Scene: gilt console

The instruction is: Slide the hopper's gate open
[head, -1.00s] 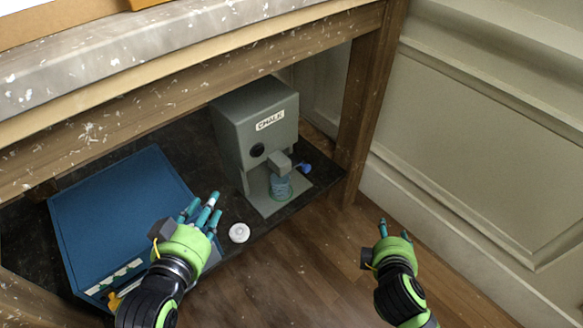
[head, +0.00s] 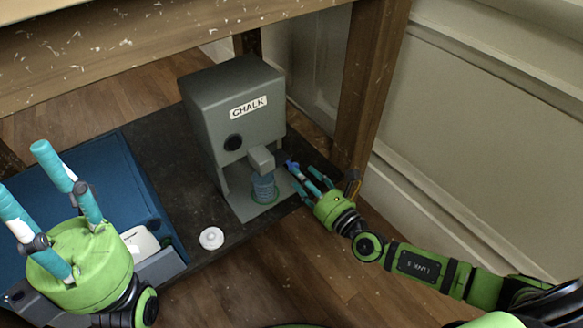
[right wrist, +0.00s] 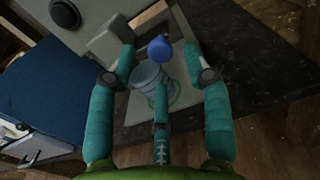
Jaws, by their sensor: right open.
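The grey hopper (head: 232,110), labelled CHALK, stands on the dark lower shelf under the table. Its spout (head: 261,158) juts out above a ribbed bluish cup (head: 263,187). A blue knob (head: 291,166) sits at the right of the spout; it also shows in the right wrist view (right wrist: 160,49). My right gripper (head: 306,179) is open, close to the knob, which appears between its fingertips in the wrist view. I cannot tell whether they touch. My left gripper (head: 42,192) is open and empty at the left, above the blue case. The gate itself is not clearly visible.
A blue case (head: 75,200) lies on the dark shelf (head: 165,150) left of the hopper. A white round disc (head: 211,238) lies near the shelf's front edge. A wooden table leg (head: 372,80) stands right of the hopper, close to my right gripper. Wooden floor is clear in front.

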